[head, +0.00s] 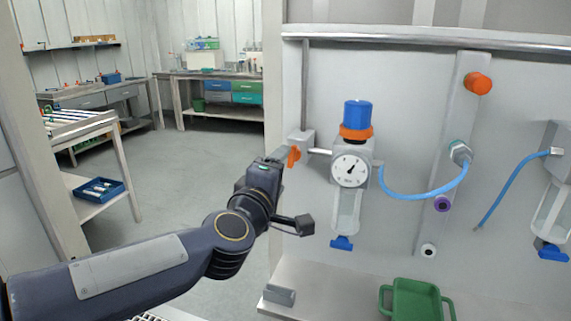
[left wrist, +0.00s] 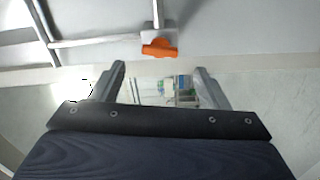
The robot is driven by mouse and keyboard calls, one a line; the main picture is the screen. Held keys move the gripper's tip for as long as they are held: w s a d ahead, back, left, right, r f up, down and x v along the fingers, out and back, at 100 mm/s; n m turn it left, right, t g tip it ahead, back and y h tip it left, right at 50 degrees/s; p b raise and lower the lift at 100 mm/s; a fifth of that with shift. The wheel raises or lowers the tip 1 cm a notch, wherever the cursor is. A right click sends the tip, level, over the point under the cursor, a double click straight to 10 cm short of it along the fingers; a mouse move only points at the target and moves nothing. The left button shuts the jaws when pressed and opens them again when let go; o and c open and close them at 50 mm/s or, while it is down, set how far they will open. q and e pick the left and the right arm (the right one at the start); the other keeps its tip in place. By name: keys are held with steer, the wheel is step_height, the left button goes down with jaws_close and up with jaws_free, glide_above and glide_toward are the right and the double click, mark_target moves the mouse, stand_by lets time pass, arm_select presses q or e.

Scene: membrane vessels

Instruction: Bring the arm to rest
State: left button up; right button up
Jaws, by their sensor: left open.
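My left arm reaches in from the left in the head view, and its gripper (head: 284,157) is beside the orange valve handle (head: 294,156) on the pipe at the panel's left edge. In the left wrist view the two fingers of this gripper (left wrist: 160,82) stand wide apart with nothing between them. The orange handle (left wrist: 160,49) shows beyond the fingertips there, apart from them. Whether the fingers touch the handle is hard to tell in the head view. My right gripper is not in view.
Right of the handle are a gauge (head: 350,169) with a blue knob (head: 357,114) and a looped blue hose (head: 424,194). A green tray (head: 412,300) sits on the ledge below. Benches stand at the back left, and open floor (head: 190,165) lies left of the panel.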

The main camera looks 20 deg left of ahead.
arm_select(q)
steer(key=shift+s, duration=0.75)
steer(key=s+a+f+m+g+h+p, duration=0.1)
steer(key=s+a+f+m+g+h, duration=0.1)
steer(key=s+f+m+g, duration=0.75)
steer(key=s+a+f+m+g+h, duration=0.1)
steer(key=s+f+m+g, duration=0.3)
steer(key=s+f, duration=1.1)
step_height(320, 180, up, 13)
steer(key=t+p, duration=0.1)
steer(key=p, duration=1.1)
steer(key=shift+s+r+m, duration=0.15)
steer(key=shift+s+m, duration=0.2)
steer(key=shift+s, duration=0.05)
steer(key=shift+a, duration=0.1)
